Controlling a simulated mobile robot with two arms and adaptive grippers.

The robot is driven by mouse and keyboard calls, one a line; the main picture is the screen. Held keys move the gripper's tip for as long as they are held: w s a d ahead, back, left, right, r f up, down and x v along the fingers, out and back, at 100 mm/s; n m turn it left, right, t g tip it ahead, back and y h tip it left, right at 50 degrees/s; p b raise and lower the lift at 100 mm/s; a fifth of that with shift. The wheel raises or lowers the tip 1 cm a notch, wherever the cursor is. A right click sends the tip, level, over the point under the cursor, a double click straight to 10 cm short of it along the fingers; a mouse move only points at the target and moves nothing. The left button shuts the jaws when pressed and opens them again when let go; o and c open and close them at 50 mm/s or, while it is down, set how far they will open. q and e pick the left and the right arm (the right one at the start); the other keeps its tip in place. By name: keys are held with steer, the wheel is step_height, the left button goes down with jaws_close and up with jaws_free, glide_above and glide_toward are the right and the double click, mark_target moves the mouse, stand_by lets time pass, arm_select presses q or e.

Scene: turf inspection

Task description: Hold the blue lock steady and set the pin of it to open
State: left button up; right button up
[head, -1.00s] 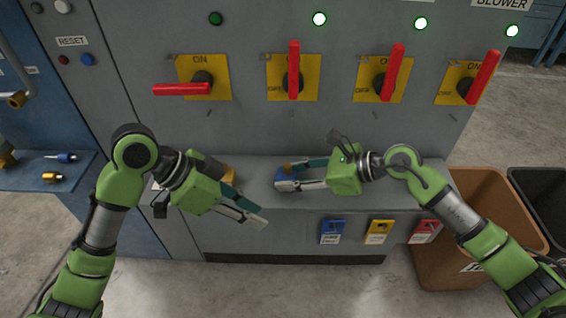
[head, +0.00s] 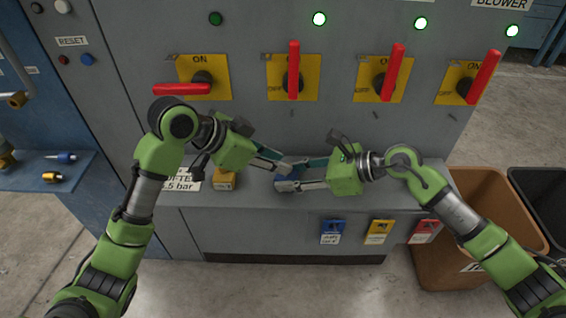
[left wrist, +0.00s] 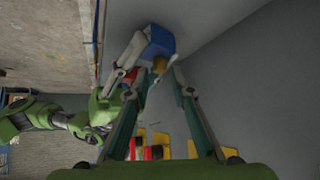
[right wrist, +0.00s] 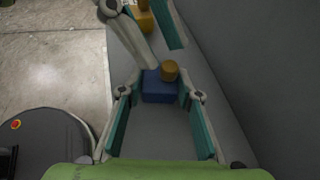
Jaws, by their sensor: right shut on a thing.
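The blue lock (head: 289,173) sits on the grey ledge, and a round brass pin (right wrist: 169,70) shows on it in the right wrist view. My right gripper (head: 287,178) is shut on the lock, with its fingers on both sides of the blue body (right wrist: 157,92). My left gripper (head: 282,164) is open just beside the lock. In the left wrist view its fingertips (left wrist: 163,70) stand apart on either side of the brass pin (left wrist: 159,64), and I cannot tell whether they touch it.
A yellow lock (head: 225,180) stands on the ledge (head: 250,208), left of the blue one. Red levers, among them a horizontal one (head: 182,89), stick out of the panel above. Blue, yellow and red tags hang below the ledge. A brown bin (head: 440,262) stands at right.

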arm_select(q)
steer(key=shift+x, duration=1.25)
jaws_close()
steer(key=shift+r, duration=0.95)
arm_select(e)
steer(key=shift+f, duration=0.1)
arm_select(q)
steer(key=shift+r, duration=0.1)
arm_select(e)
steer(key=shift+d, duration=0.1)
arm_select(q)
jaws_free()
